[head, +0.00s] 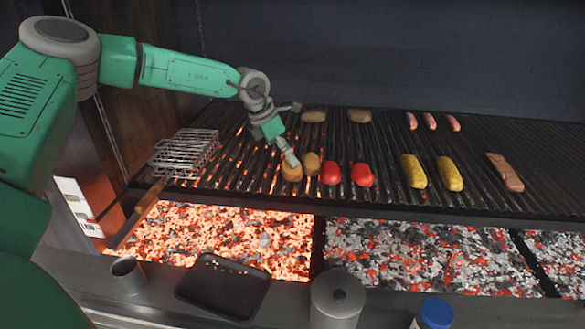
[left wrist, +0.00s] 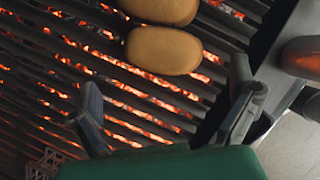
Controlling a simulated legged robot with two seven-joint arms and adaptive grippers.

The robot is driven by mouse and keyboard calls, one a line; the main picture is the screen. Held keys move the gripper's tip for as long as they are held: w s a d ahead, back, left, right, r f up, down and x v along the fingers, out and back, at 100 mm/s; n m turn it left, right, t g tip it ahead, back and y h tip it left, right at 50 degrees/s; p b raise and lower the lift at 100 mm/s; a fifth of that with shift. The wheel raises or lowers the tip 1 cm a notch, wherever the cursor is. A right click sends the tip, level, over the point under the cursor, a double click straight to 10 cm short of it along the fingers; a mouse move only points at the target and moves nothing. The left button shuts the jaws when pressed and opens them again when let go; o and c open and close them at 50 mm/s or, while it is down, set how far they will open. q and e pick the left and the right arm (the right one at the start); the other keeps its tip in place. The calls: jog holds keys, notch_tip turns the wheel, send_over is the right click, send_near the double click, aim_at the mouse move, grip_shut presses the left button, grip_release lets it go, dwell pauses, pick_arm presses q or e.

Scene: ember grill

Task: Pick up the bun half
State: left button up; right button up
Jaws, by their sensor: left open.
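Two tan, rounded bun halves lie side by side on the grill grate (head: 240,165), left of the red tomatoes. The nearer-left bun half (head: 291,174) is just below my left gripper (head: 290,158) in the head view, partly covered by it. The other bun half (head: 312,164) is right beside it. In the left wrist view one bun half (left wrist: 163,50) lies beyond my open fingers (left wrist: 165,84), with nothing between them. The second bun half (left wrist: 160,8) is cut off at the top edge. My right gripper is not in view.
Red tomatoes (head: 331,174), yellow corn (head: 413,171), a brown fillet (head: 505,172), sausages (head: 430,121) and brown oval pieces (head: 314,116) lie on the grate. A wire grill basket (head: 185,153) is at left. Glowing coals (head: 225,240), a black tray (head: 222,287) and a pot (head: 338,300) are in front.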

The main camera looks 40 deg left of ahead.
pick_arm(q)
jog(key=p+x, duration=0.1)
jog(key=x, duration=0.4)
jog(key=shift+w+d+f, duration=0.15)
jog(key=c, duration=1)
